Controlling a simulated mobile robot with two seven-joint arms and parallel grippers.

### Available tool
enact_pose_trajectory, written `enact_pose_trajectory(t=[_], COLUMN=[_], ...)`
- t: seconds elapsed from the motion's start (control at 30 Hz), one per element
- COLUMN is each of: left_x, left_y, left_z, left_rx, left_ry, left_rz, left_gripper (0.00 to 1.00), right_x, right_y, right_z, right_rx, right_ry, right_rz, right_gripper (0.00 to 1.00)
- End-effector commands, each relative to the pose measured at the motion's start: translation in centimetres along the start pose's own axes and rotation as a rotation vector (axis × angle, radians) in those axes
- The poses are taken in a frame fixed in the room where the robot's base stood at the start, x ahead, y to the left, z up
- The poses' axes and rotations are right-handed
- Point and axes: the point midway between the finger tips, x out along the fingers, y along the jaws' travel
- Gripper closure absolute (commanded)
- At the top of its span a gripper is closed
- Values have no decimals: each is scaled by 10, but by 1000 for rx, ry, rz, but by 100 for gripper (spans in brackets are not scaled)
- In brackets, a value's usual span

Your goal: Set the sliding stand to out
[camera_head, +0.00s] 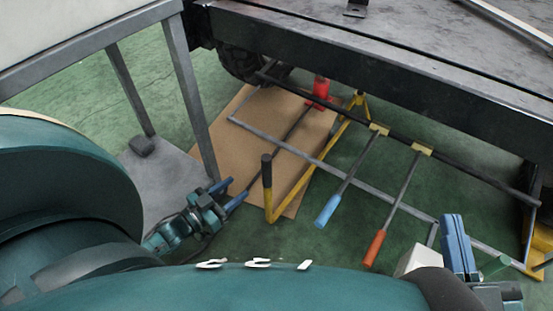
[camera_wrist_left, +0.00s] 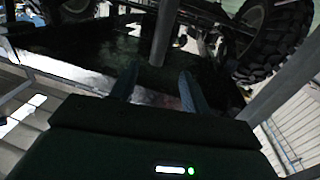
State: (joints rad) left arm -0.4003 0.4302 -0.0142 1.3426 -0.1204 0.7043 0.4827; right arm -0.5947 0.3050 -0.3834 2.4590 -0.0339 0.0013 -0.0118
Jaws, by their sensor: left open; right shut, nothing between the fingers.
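Which part is the sliding stand is not certain. A yellow frame with an upright black grip (camera_head: 267,170) stands under the chassis. Rods with a blue handle (camera_head: 327,210) and an orange handle (camera_head: 374,247) hang from yellow collars on a dark rail (camera_head: 475,174). My left gripper (camera_head: 228,194) is open, left of the black grip and apart from it, near the lower end of a thin dark rod. Its fingers (camera_wrist_left: 155,85) show in the left wrist view with no object clearly held. My right gripper (camera_head: 455,245) is shut and empty, right of the orange handle.
A red jack (camera_head: 320,90) stands on a brown board (camera_head: 228,150) beside a tyre (camera_head: 245,65). A grey bench leg (camera_head: 188,90) rises left of the board. The dark chassis beam (camera_head: 400,75) spans above. A tyre (camera_wrist_left: 270,45) also shows in the wrist view.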

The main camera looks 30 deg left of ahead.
Motion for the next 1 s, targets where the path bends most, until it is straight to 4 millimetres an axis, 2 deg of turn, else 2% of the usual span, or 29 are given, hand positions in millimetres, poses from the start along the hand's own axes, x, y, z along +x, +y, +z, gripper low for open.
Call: enact_pose_trajectory(t=[0.17,0.4,0.6,0.8,1.0], left_x=[28,80,112,126,127], left_y=[0,0,0,0,0], left_z=[2,2,1,0,0], left_rx=[2,2,2,1,1], left_ry=[5,6,4,1,-1], left_rz=[0,0,1,0,0], left_gripper=[53,53,53,53,53], right_x=[2,13,17,18,19], right_y=[1,8,12,13,13], right_z=[-2,-21,-36,-45,-47], right_rx=[-11,-103,-169,-198,-202], right_ry=[40,184,285,331,338], right_rz=[-7,-21,-32,-36,-36], right_gripper=[100,100,100,100,100])
